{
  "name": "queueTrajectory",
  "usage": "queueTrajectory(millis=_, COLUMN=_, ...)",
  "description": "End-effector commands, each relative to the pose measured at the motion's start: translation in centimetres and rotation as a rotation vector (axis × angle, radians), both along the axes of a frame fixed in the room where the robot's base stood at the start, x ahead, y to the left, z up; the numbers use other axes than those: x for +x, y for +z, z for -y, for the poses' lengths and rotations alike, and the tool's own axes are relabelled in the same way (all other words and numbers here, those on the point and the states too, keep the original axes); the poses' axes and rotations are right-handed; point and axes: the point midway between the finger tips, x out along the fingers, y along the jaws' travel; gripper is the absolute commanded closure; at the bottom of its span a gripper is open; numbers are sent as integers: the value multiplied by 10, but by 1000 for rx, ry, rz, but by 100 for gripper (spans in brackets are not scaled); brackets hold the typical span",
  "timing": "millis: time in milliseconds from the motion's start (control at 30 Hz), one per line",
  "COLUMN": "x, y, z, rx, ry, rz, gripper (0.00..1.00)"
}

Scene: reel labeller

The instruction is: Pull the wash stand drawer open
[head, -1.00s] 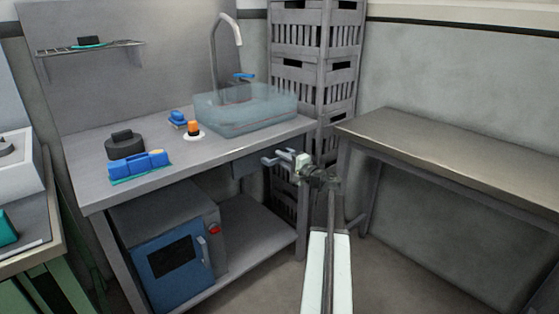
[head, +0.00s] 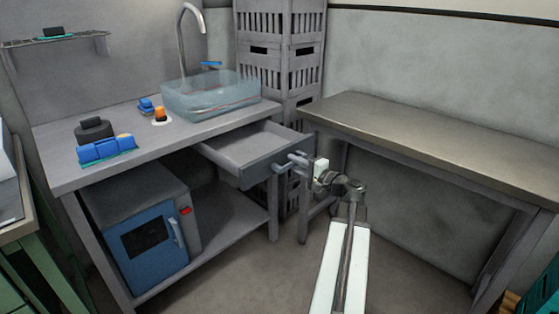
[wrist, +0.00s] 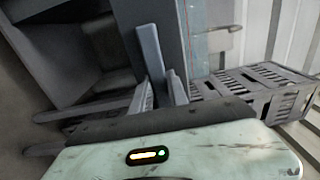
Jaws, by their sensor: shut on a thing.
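The wash stand drawer (head: 250,150) is grey and slides out from under the right end of the wash stand top (head: 70,168). It stands well open, and its inside looks empty. My gripper (head: 290,162) is at the drawer's front face and is shut on the drawer handle, which the fingers mostly hide. In the wrist view, my gripper's grey fingers (wrist: 160,82) reach up to the drawer front (wrist: 165,30).
A clear basin (head: 210,95), a blue caddy (head: 106,150) and small items stand on the top. A blue cabinet (head: 150,240) is on the shelf below. A bare bench (head: 420,140) is to the right, with grey crates (head: 280,40) behind. The floor before the drawer is clear.

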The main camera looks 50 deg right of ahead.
Motion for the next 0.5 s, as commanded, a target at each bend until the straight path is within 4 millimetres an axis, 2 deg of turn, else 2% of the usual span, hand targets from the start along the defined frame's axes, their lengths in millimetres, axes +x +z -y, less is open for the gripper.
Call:
queueTrajectory(millis=133, x=-6, y=1, z=-3, rx=0, ry=1, rz=2, gripper=100)
queueTrajectory(millis=500, x=-1, y=1, z=-14, rx=0, ry=24, rz=2, gripper=100)
